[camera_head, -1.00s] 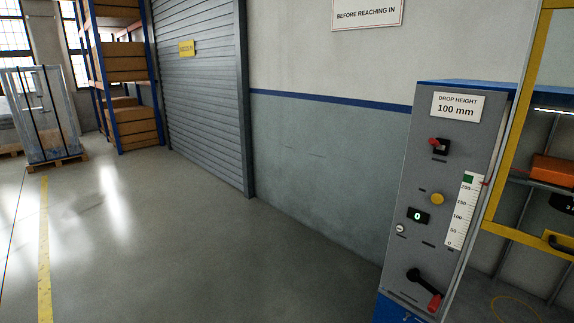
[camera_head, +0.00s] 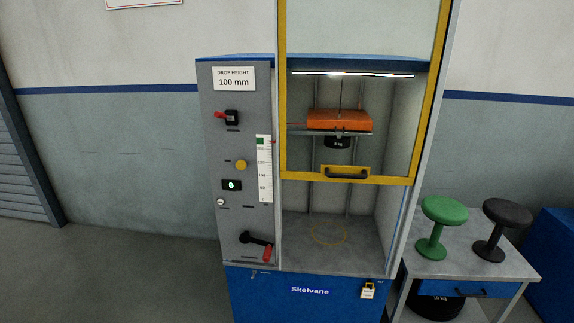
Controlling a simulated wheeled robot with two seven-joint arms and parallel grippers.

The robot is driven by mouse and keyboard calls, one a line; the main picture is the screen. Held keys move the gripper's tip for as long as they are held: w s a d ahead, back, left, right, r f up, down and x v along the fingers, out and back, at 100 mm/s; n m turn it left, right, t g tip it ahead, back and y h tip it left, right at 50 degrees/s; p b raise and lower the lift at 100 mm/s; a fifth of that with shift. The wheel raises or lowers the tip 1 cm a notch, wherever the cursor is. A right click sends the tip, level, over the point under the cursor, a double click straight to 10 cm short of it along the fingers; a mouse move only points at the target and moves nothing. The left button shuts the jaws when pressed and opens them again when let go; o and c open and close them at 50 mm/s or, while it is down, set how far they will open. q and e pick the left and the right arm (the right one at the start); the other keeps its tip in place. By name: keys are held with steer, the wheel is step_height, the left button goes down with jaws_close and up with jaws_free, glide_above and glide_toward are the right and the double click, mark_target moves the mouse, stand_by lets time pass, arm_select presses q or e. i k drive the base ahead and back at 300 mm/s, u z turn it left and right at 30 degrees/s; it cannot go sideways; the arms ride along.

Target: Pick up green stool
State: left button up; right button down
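The green stool (camera_head: 441,225) stands upright on a small grey-topped table (camera_head: 425,267) at the right of the head view. It has a round seat, a thin stem and a round foot. A similar black stool (camera_head: 495,228) stands just to its right on the same table, apart from it. Neither of my grippers is in view.
A blue and grey test machine (camera_head: 310,301) stands left of the table. Its yellow-framed guard (camera_head: 346,180) is raised, with an orange weight block (camera_head: 339,120) inside. A blue cabinet (camera_head: 556,255) is at the far right. Open floor (camera_head: 110,280) lies at left.

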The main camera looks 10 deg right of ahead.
mark_target(438, 229)
steer(key=z, duration=1.95)
steer(key=k, duration=1.2)
steer(key=z, duration=1.15)
steer(key=i, duration=4.1)
steer(key=u, duration=0.75)
steer(key=i, duration=1)
steer(key=u, duration=0.75)
